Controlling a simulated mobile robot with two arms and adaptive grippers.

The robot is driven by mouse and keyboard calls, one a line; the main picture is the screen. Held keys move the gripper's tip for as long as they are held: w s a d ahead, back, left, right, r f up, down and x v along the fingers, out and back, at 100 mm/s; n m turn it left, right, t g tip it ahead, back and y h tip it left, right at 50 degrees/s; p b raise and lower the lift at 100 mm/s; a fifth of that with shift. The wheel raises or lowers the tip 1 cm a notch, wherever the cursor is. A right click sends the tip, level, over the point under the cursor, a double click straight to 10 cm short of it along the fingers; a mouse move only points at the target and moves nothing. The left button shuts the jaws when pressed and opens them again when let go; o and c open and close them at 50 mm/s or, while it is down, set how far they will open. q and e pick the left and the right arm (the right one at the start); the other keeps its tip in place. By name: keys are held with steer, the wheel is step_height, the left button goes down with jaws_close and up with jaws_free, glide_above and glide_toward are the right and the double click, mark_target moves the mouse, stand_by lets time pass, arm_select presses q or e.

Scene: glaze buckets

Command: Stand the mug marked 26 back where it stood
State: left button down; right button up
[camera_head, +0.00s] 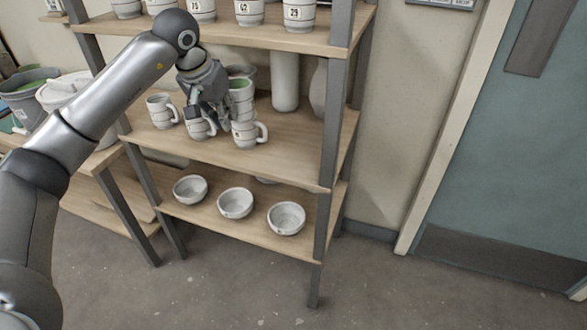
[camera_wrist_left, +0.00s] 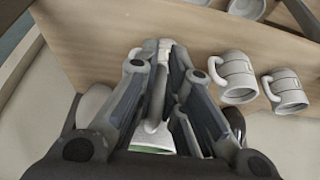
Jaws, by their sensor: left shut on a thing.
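A pale banded mug with a green inside (camera_head: 241,98) is at the right of the mug row on the middle shelf. My left gripper (camera_head: 224,122) is shut on it from its left side. In the left wrist view, the mug's white wall and green opening (camera_wrist_left: 152,142) show between the fingers (camera_wrist_left: 158,105). The fingers hide much of it, and I cannot read its number. In the head view it appears right above another handled mug (camera_head: 243,134); I cannot tell whether they touch. My right gripper is out of view.
Two handled mugs stand to the left, one partly behind the gripper (camera_head: 200,130) and one farther left (camera_head: 160,112). A tall white vase (camera_head: 285,82) stands behind. A shelf post (camera_head: 332,130) is at the right. Bowls (camera_head: 235,203) sit on the lower shelf.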

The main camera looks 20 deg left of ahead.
arm_select(q)
steer(key=shift+w+a+r, duration=0.1)
steer(key=shift+a+r, duration=0.15)
steer(key=shift+r, duration=0.15)
steer(key=shift+w+r, duration=0.1)
steer(key=shift+r, duration=0.05)
steer(key=w+d+f, duration=0.1)
steer(key=d+f, duration=0.2)
steer(key=d, duration=0.1)
steer(key=w+d+f+b, duration=0.1)
steer(key=d+f, duration=0.2)
steer(key=d, duration=0.1)
steer(key=w+d+f, duration=0.1)
steer(key=d+f, duration=0.2)
steer(key=d, duration=0.1)
steer(key=shift+w+d, duration=0.3)
steer(key=shift+d, duration=0.05)
steer(key=f, duration=0.3)
steer(key=shift+d+f+b, duration=0.2)
steer(key=shift+d+b, duration=0.1)
steer(key=shift+b, duration=0.1)
steer(key=shift+f, duration=0.2)
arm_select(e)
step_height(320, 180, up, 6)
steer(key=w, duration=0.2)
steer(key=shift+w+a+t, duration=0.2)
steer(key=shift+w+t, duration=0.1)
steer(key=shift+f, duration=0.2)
